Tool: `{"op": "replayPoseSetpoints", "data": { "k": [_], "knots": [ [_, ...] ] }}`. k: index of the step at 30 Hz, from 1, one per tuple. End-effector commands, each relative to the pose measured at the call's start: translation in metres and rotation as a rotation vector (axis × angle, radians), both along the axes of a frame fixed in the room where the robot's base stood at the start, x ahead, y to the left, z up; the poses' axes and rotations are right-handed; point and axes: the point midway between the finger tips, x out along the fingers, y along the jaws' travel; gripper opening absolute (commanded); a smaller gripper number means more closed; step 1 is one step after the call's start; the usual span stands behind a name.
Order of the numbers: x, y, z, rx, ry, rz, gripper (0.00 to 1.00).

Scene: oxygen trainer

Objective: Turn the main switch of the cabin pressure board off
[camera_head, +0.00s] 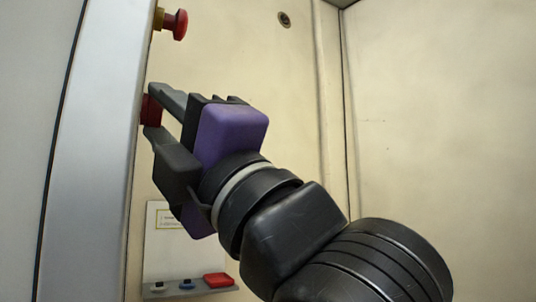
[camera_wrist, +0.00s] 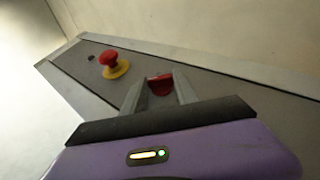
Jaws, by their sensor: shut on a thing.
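A red switch knob (camera_head: 150,109) sits on the board's edge at the left in the head view. It also shows in the wrist view (camera_wrist: 160,86), on the grey board (camera_wrist: 215,83) with a pale rim. My gripper (camera_head: 153,111) reaches it from the right, one finger above and one below. In the wrist view my gripper (camera_wrist: 158,90) has its fingers on both sides of the knob and is shut on it. The fingers and purple gripper body hide part of the knob and the board around it. The knob's exact turn angle and any markings cannot be read.
A red mushroom button (camera_head: 179,24) on a yellow base sticks out above my gripper, apart from it; it also shows in the wrist view (camera_wrist: 109,61). A small whiteboard (camera_head: 160,250) with a ledge, markers and a red item (camera_head: 218,280) hangs below. Free room lies right.

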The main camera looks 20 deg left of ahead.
Motion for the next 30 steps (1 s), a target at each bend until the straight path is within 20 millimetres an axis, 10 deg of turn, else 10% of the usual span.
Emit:
{"op": "replayPoseSetpoints", "data": {
  "k": [23, 24, 30],
  "knots": [
    [0.0017, 0.0019, -0.0025, 0.081, -0.068, 0.0, 0.0],
    [0.0017, 0.0019, -0.0025, 0.081, -0.068, 0.0, 0.36],
    [0.0015, 0.0017, -0.002, 0.082, -0.069, 0.001, 0.56]
  ]
}}
